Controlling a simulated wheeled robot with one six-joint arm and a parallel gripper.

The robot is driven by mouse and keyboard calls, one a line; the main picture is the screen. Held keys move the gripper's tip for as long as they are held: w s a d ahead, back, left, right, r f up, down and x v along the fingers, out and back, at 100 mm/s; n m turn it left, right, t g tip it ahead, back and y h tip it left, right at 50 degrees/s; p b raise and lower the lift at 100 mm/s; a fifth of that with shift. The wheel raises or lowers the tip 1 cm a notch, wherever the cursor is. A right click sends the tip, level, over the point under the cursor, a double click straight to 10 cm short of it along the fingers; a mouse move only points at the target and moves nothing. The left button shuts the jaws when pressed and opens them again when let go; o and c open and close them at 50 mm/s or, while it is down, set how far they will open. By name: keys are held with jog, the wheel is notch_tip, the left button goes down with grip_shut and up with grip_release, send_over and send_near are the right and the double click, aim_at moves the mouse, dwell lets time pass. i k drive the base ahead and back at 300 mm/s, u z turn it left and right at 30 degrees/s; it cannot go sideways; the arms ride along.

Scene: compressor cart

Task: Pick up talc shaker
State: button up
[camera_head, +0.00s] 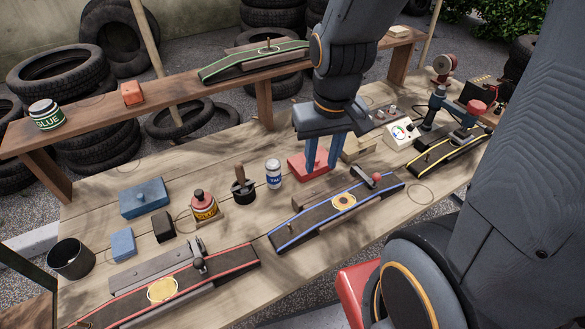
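The talc shaker (274,174) is a small upright bottle, white with a blue band marked "TAL…", standing on the wooden table left of my gripper. My gripper (321,166) points down, with its two blue fingers apart and nothing seen between them. It is to the right of the shaker in the picture and not touching it. The fingertips overlap a red block in view; their exact height above the table is hard to tell.
A dark pot with a brush (243,185) stands close left of the shaker, and a red-topped can (204,205) farther left. A blue-edged ramp (315,218) lies in front. A raised wooden shelf (205,91) runs behind.

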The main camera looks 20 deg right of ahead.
aim_at(272, 166)
jog(key=z, duration=0.5)
jog(key=k, duration=0.8)
jog(key=u, duration=1.45)
jog(key=i, duration=0.5)
jog(key=z, duration=0.05)
